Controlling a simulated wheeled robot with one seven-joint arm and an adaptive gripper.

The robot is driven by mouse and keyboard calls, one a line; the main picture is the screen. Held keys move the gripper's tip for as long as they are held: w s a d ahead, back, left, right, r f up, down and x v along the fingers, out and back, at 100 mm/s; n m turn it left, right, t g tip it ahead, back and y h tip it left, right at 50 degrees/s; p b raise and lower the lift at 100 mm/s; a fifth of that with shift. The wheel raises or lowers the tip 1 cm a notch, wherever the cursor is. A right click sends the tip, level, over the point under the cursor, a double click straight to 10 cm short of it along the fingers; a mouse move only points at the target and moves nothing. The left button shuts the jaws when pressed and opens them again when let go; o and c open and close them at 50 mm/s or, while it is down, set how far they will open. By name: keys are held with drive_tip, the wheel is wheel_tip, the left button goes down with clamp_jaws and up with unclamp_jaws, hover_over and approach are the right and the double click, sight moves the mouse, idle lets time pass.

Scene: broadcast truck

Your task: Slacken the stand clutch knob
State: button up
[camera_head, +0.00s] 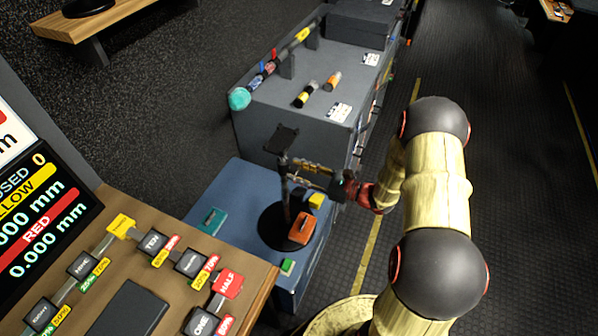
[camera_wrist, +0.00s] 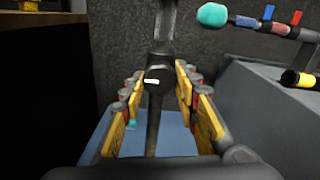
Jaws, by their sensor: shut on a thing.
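The stand is a dark upright post (camera_head: 286,190) on a round black base (camera_head: 272,228), with a flat dark plate (camera_head: 283,138) on top, on the blue surface. In the wrist view the clutch knob (camera_wrist: 158,80) is a dark round cap with a white bar mark, lying about level, on the post (camera_wrist: 152,130). My gripper (camera_head: 297,173) reaches the post from the right at mid height. In the wrist view its yellow fingers (camera_wrist: 158,92) lie on both sides of the knob, shut on it. The finger contact itself is partly hidden.
An orange block (camera_head: 302,228), a yellow block (camera_head: 316,201), a teal item (camera_head: 212,220) and a green item (camera_head: 287,267) lie around the base. A grey case (camera_head: 290,105) with a teal-ended rod stands behind. A brown console (camera_head: 150,285) is at front left.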

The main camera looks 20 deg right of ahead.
drive_tip(key=c, duration=0.3)
